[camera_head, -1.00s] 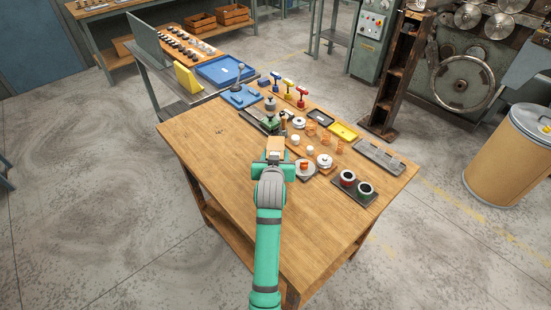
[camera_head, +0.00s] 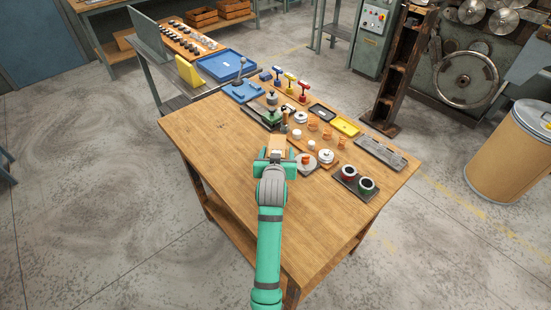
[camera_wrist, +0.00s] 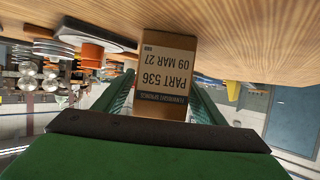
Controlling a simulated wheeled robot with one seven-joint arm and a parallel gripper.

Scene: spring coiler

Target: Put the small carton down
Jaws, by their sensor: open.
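The small carton (camera_head: 278,143) is a brown box on the wooden table, just beyond the tip of my arm in the head view. In the wrist view the carton (camera_wrist: 167,75) shows a printed face with upside-down text, "PART 536". Its end appears to meet the table top, which fills the upper part of that view. My gripper (camera_head: 276,158) is open, with green fingers on either side of the carton. The wrist view shows the gripper (camera_wrist: 163,92) with gaps beside the carton. The fingertips are partly hidden by it.
Dark cups (camera_head: 366,185) sit at the right. The table's left and front are clear.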

